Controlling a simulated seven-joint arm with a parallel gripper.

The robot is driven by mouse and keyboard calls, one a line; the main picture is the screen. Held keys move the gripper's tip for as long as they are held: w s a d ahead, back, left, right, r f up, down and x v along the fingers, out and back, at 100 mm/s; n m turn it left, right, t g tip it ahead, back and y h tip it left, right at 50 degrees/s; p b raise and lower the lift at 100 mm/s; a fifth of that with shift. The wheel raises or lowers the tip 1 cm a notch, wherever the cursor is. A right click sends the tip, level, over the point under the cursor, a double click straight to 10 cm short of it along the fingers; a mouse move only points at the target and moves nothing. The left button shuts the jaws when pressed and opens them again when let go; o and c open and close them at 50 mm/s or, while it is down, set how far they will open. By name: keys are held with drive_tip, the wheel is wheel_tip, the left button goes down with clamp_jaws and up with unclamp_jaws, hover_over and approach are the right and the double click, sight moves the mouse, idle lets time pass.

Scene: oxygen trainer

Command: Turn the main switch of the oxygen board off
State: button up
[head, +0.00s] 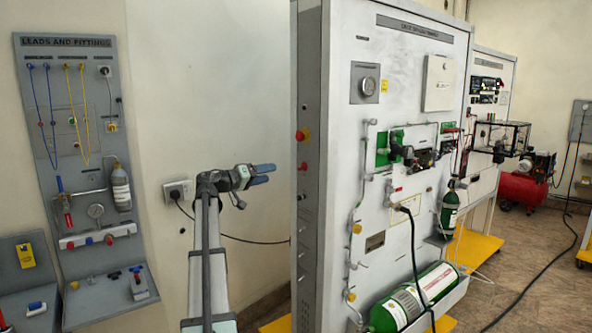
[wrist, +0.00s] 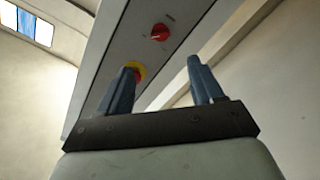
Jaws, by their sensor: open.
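The oxygen board (head: 345,130) is a tall grey panel in the middle of the head view. Its narrow left side carries a red-and-yellow button (head: 302,135) and a small red knob (head: 302,166) below it. In the wrist view the red knob (wrist: 160,32) shows in full beyond the fingers, with a mark beside it. The red-and-yellow button (wrist: 138,70) is partly hidden by the left finger. My gripper (head: 270,174) is open and empty, left of that side panel and apart from it. Its blue fingers (wrist: 162,68) point toward the panel in the wrist view.
A leads and fittings board (head: 80,150) hangs on the left wall. A wall socket (head: 178,191) with a black cable is behind my arm. Open space lies between my gripper and the board's side.

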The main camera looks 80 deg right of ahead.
sight(300, 167)
drive_tip(key=x, duration=1.3)
drive_tip(key=shift+s+d+f, duration=0.1)
drive_tip(key=shift+c, duration=0.3)
drive_tip(key=c, duration=1)
